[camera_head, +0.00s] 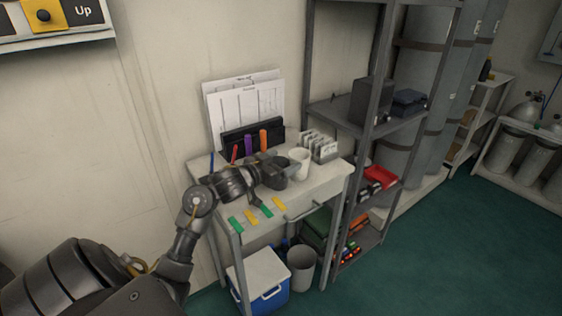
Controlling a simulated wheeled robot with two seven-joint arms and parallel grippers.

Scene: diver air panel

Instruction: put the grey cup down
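A pale grey cup (300,164) is upright at the right part of the small desk (325,182), at the fingertips of my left gripper. My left gripper (287,169) reaches over the desk from the left, its dark fingers beside the cup's left side. At this size I cannot tell whether the fingers close on the cup, or whether the cup's base touches the desk top. My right gripper is not in view.
A dark holder with upright coloured markers (248,143) stands behind my gripper, with papers (243,103) behind it. A card rack (320,146) is close right of the cup. Coloured tags (251,217) lie along the desk's front edge. A metal shelf (345,112) stands at right.

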